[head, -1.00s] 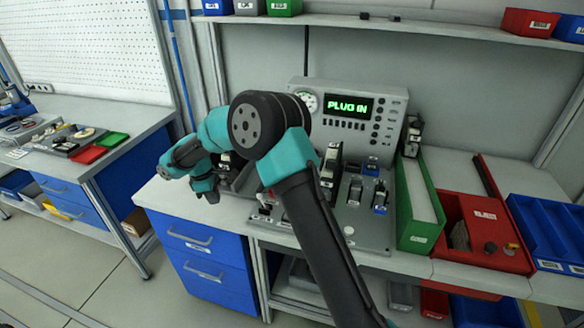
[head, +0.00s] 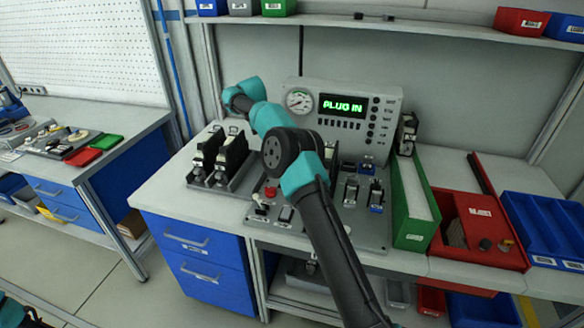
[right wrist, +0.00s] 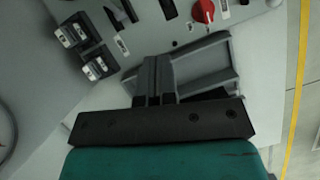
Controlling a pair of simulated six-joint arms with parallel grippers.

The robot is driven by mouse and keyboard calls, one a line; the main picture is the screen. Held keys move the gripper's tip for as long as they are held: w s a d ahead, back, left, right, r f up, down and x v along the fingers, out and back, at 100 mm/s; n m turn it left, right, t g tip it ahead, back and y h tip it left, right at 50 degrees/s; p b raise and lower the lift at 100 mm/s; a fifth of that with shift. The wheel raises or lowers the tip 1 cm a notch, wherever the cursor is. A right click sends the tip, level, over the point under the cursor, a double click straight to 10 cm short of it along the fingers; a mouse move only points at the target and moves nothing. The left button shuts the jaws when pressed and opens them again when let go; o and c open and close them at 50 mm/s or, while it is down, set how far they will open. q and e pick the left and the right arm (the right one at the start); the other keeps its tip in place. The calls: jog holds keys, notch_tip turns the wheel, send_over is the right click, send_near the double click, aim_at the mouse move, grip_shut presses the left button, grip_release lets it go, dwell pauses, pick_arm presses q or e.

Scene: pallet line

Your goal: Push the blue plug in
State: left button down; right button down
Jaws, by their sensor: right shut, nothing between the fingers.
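I cannot tell which is the blue plug. The console display (head: 343,106) reads "PLUG IN". My right gripper (right wrist: 155,72) is shut and empty, by a grey frame (right wrist: 207,66); in the head view my own arm hides it. My left gripper is out of view.
A rack with black-and-white modules (head: 219,158) stands left of the board. A red knob (right wrist: 203,10) and dark modules (right wrist: 72,32) show in the right wrist view. A green bin (head: 412,203) and red bin (head: 481,230) stand right of the board. The bench's left front is clear.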

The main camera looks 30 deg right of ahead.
jog(key=shift+f, duration=0.1)
jog(key=x, duration=0.9)
jog(key=shift+s+d+f, duration=0.1)
jog(key=shift+s+f, duration=0.05)
jog(key=shift+f, duration=0.15)
jog(key=shift+s+d, duration=0.45)
jog(key=shift+s, duration=0.35)
jog(key=shift+s+d, duration=0.25)
jog(key=shift+s, duration=0.25)
jog(key=shift+s+d, duration=0.25)
jog(key=shift+s, duration=0.25)
